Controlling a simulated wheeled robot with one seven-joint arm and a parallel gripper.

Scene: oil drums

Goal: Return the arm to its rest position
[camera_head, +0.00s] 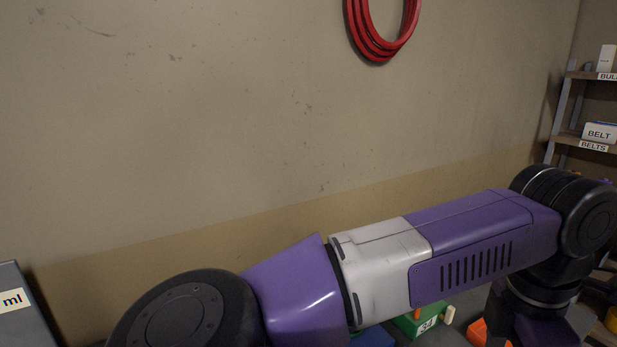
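My arm (470,250) stretches across the lower part of the head view, from a black joint at the bottom left to another black joint at the right edge. Its links are purple and pale grey. Past the right joint the arm bends downward and a purple part shows at the bottom edge. My gripper is not visible, so its fingers and anything in them are hidden.
A beige wall fills the back, with a red coiled hose (378,50) hanging on it. Shelves (585,143) with labelled boxes stand at the right. A green box (408,324) and an orange item (477,333) show below my arm. A dark grey object (14,320) marked "ml" is at the left edge.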

